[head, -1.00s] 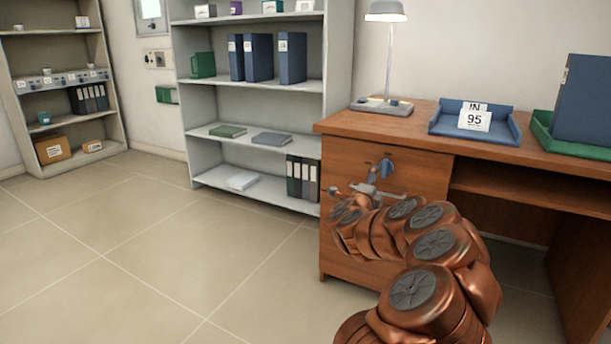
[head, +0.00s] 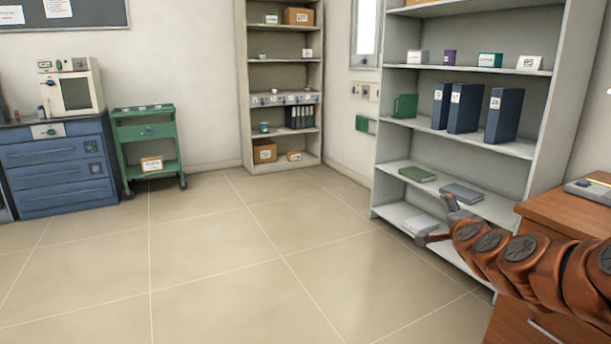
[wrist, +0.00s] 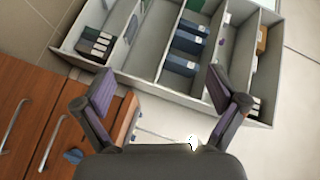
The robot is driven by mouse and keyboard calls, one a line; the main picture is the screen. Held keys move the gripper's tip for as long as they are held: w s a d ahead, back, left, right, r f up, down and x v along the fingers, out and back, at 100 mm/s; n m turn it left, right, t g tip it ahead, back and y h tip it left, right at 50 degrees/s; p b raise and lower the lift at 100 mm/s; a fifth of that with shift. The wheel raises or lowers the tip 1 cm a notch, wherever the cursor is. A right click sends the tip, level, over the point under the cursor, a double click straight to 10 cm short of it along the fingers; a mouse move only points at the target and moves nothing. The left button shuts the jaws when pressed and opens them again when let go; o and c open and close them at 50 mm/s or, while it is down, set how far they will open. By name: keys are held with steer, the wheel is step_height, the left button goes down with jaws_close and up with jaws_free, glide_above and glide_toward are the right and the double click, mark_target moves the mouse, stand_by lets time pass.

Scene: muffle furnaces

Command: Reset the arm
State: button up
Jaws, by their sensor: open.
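My gripper (wrist: 160,100) is open and empty in the wrist view, its two dark fingers spread wide apart. In the head view my gripper (head: 440,222) shows small at the end of my copper-coloured arm, at the right, in front of the lower part of the grey shelf unit. The arm reaches in from the right edge over the wooden desk's near corner. I see nothing between the fingers.
The grey shelf unit (head: 548,150) with binders and the wooden desk (head: 570,210) stand at the right. A blue cabinet (head: 60,170) bears a small furnace (head: 72,92). A green cart (head: 145,130) and another shelf unit (head: 243,90) stand behind. The middle floor (head: 220,270) is clear.

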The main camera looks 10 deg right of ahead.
steer(key=s+a+r+n+g+y+p, duration=0.1)
steer(key=s+a+r+n+y+p, duration=0.15)
steer(key=a, duration=0.45)
steer(key=s+a+r+n+g+y+p, duration=0.2)
steer(key=a+n+p, duration=0.2)
steer(key=a, duration=0.3)
steer(key=s+a+r+n+g+y+p, duration=0.1)
steer(key=s+a+r+n+y+p, duration=0.2)
steer(key=a, duration=0.4)
steer(key=s+a+r+n+g+p, duration=0.2)
steer(key=s+a+n+g+p, duration=0.4)
steer(key=s, duration=0.7)
steer(key=s+d+r+n+g+h+p, duration=0.1)
steer(key=s+r+g+p, duration=0.2)
steer(key=s+p, duration=0.4)
steer(key=s+r+n+g+h+p, duration=0.1)
steer(key=s+p, duration=0.6)
steer(key=s, duration=1.1)
step_height(320, 180, up, 3)
steer(key=g+h, duration=0.1)
steer(key=g, duration=0.1)
steer(key=shift+d+r+g, duration=0.15)
steer(key=shift+d+g, duration=0.2)
steer(key=shift+g, duration=0.05)
